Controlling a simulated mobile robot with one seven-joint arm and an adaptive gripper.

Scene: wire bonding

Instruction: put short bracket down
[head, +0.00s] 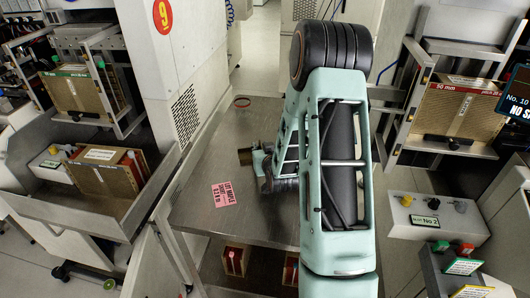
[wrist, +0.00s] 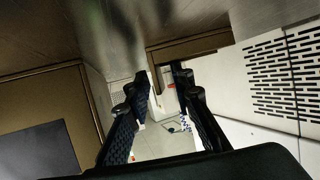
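My gripper (head: 252,157) is low over the metal table (head: 205,160), reaching in from the right. A small dark brown piece (head: 245,157) shows at its fingertips; I cannot tell whether it is the short bracket or part of the gripper. In the wrist view, the two black fingers (wrist: 162,85) stand apart, with pale floor showing through the gap. A brown edged piece (wrist: 190,47) shows at and behind the fingertips; I cannot tell whether they touch it. My arm hides part of the table.
A pink label (head: 223,194) lies on the table, left of my gripper. A white vented cabinet (head: 185,115) stands beyond the table's left edge. A brown panel (wrist: 35,100) fills the left of the wrist view.

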